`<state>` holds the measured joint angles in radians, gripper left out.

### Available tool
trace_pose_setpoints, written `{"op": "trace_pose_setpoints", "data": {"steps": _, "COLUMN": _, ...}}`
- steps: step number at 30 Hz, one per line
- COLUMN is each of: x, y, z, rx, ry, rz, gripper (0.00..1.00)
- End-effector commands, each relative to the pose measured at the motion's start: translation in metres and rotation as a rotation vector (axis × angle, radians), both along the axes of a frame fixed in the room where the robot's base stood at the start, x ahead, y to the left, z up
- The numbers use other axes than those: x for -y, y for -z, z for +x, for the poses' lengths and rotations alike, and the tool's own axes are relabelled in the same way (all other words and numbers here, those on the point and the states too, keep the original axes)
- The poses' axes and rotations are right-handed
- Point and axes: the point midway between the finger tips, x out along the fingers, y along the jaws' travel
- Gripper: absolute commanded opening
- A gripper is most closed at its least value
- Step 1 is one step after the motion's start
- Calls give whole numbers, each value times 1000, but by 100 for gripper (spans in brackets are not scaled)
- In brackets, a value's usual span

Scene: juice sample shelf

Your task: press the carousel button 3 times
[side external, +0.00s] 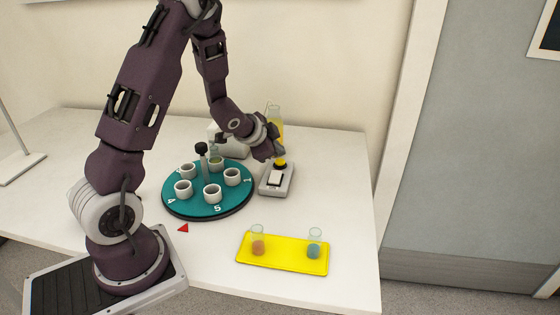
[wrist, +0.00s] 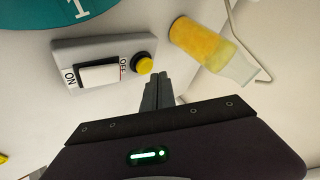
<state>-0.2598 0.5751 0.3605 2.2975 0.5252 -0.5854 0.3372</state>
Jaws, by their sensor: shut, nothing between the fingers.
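The carousel (side external: 208,205) is a round teal disc with white numbered cups, left of the control box in the side view. Its edge also shows at the top left of the wrist view (wrist: 22,12). The grey control box (wrist: 103,48) carries a white ON/OFF rocker switch (wrist: 85,76) and a round yellow button (wrist: 144,65). The yellow button also shows in the side view (side external: 280,164). My gripper (wrist: 158,80) is shut and empty, its tips close to the yellow button. I cannot tell whether they touch it.
A glass bottle of yellow juice (wrist: 205,43) stands close behind the box. A yellow tray (side external: 282,264) with two small glass vials, one orange and one blue, lies at the front. A red triangle marker (side external: 183,228) lies by the carousel. A white stand (side external: 20,167) is at far left.

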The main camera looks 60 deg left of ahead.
Motion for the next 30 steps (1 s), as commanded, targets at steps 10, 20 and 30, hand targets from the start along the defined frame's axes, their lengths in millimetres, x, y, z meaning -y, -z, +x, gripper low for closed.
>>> {"op": "trace_pose_setpoints", "data": {"steps": 10, "x": 0, "y": 8, "z": 0, "rx": -2, "ry": 0, "rz": 0, "gripper": 0}}
{"op": "trace_pose_setpoints", "data": {"steps": 20, "x": 0, "y": 9, "z": 0, "rx": 0, "ry": 0, "rz": 0, "gripper": 0}}
{"op": "trace_pose_setpoints", "data": {"steps": 30, "x": 0, "y": 12, "z": 0, "rx": 0, "ry": 0, "rz": 0, "gripper": 0}}
